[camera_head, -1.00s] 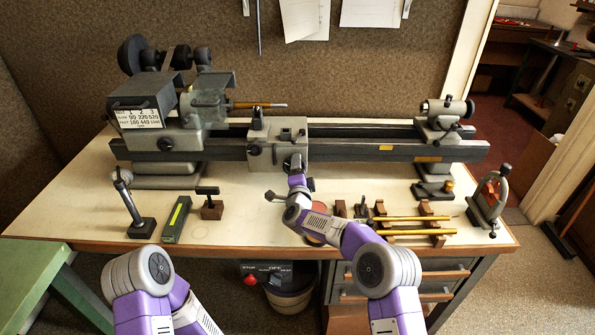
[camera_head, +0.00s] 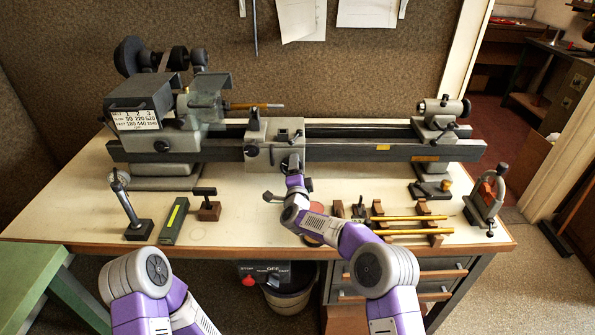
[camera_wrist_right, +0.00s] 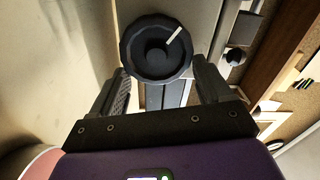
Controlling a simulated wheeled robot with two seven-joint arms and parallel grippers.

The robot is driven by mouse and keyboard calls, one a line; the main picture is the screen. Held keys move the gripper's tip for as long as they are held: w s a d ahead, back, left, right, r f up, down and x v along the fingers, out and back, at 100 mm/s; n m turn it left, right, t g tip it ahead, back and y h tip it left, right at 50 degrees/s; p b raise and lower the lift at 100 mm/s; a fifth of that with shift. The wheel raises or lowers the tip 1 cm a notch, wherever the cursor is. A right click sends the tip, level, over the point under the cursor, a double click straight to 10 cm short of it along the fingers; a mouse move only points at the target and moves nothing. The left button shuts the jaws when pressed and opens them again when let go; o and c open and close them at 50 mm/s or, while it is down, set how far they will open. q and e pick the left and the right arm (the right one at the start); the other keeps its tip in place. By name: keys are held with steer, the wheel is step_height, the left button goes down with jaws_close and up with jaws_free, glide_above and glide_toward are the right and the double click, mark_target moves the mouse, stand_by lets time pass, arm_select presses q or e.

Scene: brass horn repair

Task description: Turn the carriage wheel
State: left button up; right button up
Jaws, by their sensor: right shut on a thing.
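The carriage wheel (camera_wrist_right: 157,48) is a dark round knob with a white mark pointing to the upper right in the right wrist view. It sits on the front of the grey carriage (camera_head: 258,153) on the lathe. My right gripper (camera_wrist_right: 160,80) has one finger on each side of the wheel and is shut on it. In the head view my right gripper (camera_head: 293,164) reaches the carriage front and covers most of the wheel. My left arm shows at the lower left, but its gripper is out of view.
The lathe bed (camera_head: 365,150) runs across the bench (camera_head: 330,183). In front stand a tilted lamp-like post (camera_head: 128,203), a green-marked bar (camera_head: 175,220), a small T-handled block (camera_head: 207,205) and a rack with brass rods (camera_head: 412,218). A clamp-like frame (camera_head: 487,195) stands at the right edge.

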steer(key=shift+s+a+f, duration=0.1)
steer(key=shift+f, duration=0.6)
steer(key=o, duration=1)
steer(key=shift+f, duration=0.1)
steer(key=shift+s+f+b, duration=0.1)
steer(key=shift+s+b, duration=0.2)
steer(key=shift+s, duration=0.3)
steer(key=shift+s+r+b, duration=0.25)
steer(key=shift+s+b, duration=0.05)
steer(key=shift+s, duration=0.65)
steer(key=shift+s+r+b, duration=0.15)
steer(key=shift+s+b, duration=0.85)
steer(key=shift+s, duration=1.7)
steer(key=shift+b, duration=0.3)
